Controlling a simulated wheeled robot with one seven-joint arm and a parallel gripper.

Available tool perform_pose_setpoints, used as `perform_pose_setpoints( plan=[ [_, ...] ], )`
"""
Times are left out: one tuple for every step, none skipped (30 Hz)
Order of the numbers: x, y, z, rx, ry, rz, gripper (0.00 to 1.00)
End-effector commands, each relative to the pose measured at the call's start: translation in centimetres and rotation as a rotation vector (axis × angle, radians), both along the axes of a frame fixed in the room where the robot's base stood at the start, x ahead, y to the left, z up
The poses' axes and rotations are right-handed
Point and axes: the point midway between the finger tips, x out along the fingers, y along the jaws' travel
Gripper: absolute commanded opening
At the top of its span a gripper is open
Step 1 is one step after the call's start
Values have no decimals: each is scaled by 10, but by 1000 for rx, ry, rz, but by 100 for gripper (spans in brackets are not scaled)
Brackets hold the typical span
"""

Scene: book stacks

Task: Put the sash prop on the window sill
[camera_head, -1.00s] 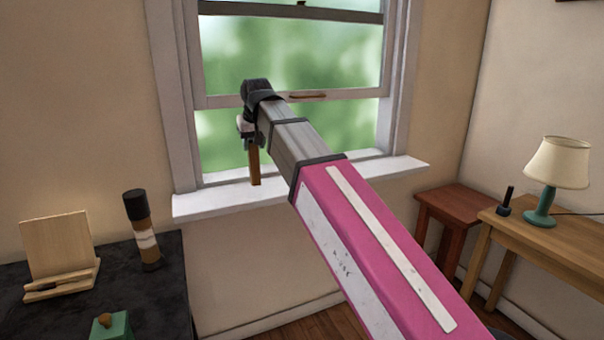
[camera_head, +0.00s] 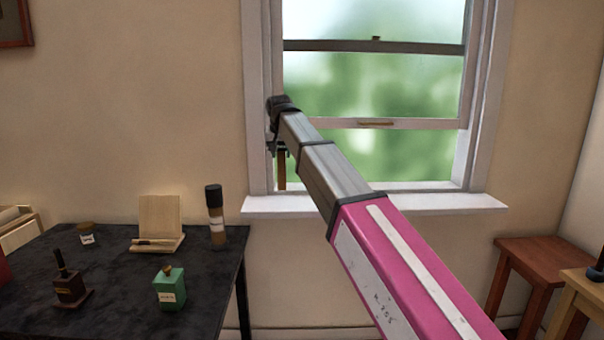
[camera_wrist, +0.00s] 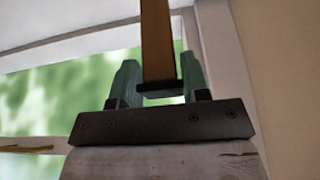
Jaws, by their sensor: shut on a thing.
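The sash prop (camera_head: 282,170) is a slim brown stick. It hangs upright below my gripper (camera_head: 277,147) at the left side of the window in the head view. In the wrist view the prop (camera_wrist: 158,42) stands between the two greenish fingers of my gripper (camera_wrist: 158,84), which is shut on it near a dark band at its end. The white window sill (camera_head: 400,203) runs below the window. The prop's lower end is close to the sill's left part; I cannot tell whether it touches.
The window sash (camera_head: 415,124) is raised, with a handle on its lower rail. A reddish stool (camera_head: 535,252) stands at right.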

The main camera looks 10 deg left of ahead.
Motion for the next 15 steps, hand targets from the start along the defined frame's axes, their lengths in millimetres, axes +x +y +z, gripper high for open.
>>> perform_pose_setpoints(
  plan=[
    [9, -7, -7, 0, 1, -2, 4],
    [14, -10, -10, -2, 1, -2, 4],
    [20, -14, -14, -2, 1, -2, 4],
    [24, -17, -17, -1, 1, -1, 4],
    [28, -20, -20, -1, 0, -1, 4],
    [32, -23, -23, -1, 0, -1, 4],
    [35, -26, -25, -1, 0, 0, 4],
    [37, -27, -27, 0, 0, 0, 4],
    [39, -29, -29, 0, 0, 1, 4],
    [41, -30, -30, 0, 0, 1, 4],
    [42, -30, -31, 1, 0, 1, 4],
    [42, -31, -32, 1, 0, 1, 4],
    [42, -31, -33, 1, 0, 1, 4],
    [42, -31, -35, 1, 0, 1, 4],
    [42, -32, -37, 0, 0, 2, 4]
  ],
)
